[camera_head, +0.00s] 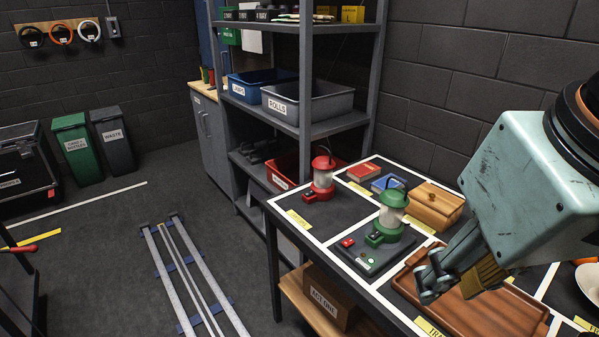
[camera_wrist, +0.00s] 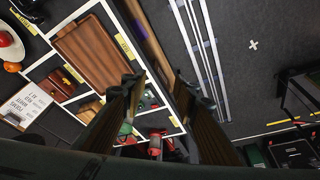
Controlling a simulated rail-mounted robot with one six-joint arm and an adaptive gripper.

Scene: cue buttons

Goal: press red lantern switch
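A red lantern (camera_head: 322,178) stands upright on the table's far left section, with a small red part at its base. A green lantern (camera_head: 390,215) stands closer, on a dark board (camera_head: 368,258) with a red button (camera_head: 347,242) and a small green button (camera_head: 371,261). My gripper (camera_head: 430,281) hangs over the wooden tray (camera_head: 480,310), right of the board and apart from both lanterns. In the wrist view my gripper (camera_wrist: 158,84) has its fingers spread with nothing between them.
Behind the lanterns lie a red book (camera_head: 363,171), a blue book (camera_head: 387,183) and a wooden box (camera_head: 436,204). A shelf (camera_head: 306,80) with bins rises behind the table's left end. Floor rails (camera_head: 190,280) run left of the table.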

